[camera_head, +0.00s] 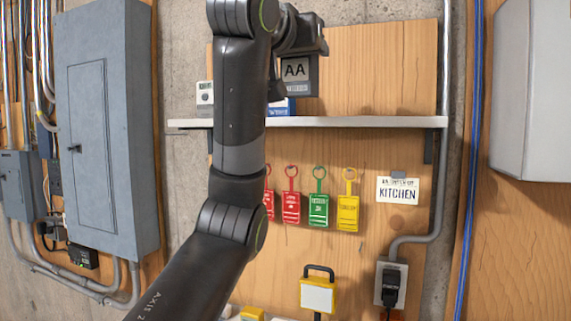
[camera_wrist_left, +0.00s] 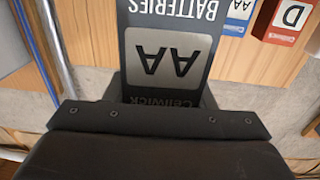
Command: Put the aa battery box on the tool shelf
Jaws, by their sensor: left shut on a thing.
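The AA battery box (camera_head: 297,77) is dark grey with a pale "AA" panel. It is upright in my left gripper, its lower edge a little above the tool shelf (camera_head: 370,122), a long pale board on the wall. In the left wrist view the box (camera_wrist_left: 166,30) fills the middle, its "AA BATTERIES" lettering upside down. My left gripper (camera_head: 300,48) is shut on it; the arm hides part of the shelf and the gripper. My right gripper is not in view.
On the shelf are a white device (camera_head: 205,97) and a partly hidden blue-and-white box (camera_head: 281,107). The wrist view also shows a blue AA box (camera_wrist_left: 238,14) and a red D box (camera_wrist_left: 286,22). The shelf's right part is bare. Coloured tags (camera_head: 318,210) hang below.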

